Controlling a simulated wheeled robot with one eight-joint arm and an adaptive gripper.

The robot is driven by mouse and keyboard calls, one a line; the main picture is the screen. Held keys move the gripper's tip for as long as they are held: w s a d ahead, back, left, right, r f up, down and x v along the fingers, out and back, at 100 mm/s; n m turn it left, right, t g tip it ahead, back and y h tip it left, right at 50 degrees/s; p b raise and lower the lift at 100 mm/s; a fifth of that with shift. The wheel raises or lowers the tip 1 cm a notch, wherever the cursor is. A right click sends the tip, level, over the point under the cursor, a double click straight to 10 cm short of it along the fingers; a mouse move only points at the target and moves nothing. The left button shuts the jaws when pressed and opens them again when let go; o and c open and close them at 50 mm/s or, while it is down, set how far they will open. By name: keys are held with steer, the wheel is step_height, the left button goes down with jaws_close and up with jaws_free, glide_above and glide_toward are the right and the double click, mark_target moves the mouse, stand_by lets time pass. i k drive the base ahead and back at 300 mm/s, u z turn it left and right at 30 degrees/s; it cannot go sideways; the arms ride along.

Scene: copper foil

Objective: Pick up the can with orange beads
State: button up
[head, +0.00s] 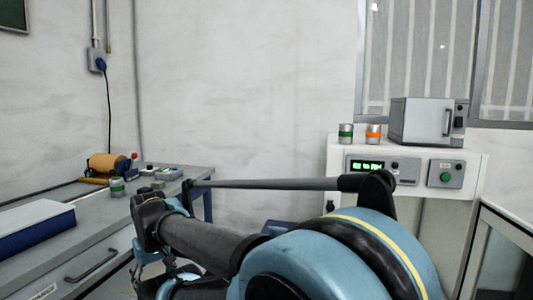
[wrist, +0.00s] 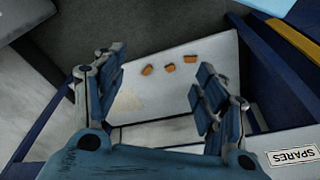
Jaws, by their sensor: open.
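A can with an orange band (head: 373,134) stands upright on top of the white cabinet at the right in the head view. Whether the orange is beads is too small to tell. A similar can with a green band (head: 346,133) stands just left of it, a small gap apart. My gripper (wrist: 158,85) is open in the wrist view, with nothing between its fingers. It points down over a pale surface, far to the left of the cans and lower than them. In the head view my arm hides most of it. Neither cabinet can shows in the wrist view.
A grey oven-like box (head: 425,122) stands right of the cans. Another green-banded can (head: 117,187) is on the left workbench (head: 100,222), near a yellow-brown machine (head: 108,164). Small orange pieces (wrist: 170,68) lie below my gripper, near a SPARES label (wrist: 293,154).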

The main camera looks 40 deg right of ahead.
mark_target(373, 131)
steer(key=z, duration=2.05)
steer(key=k, duration=0.4)
steer(key=z, duration=0.35)
steer(key=i, duration=0.5)
steer(key=u, duration=0.1)
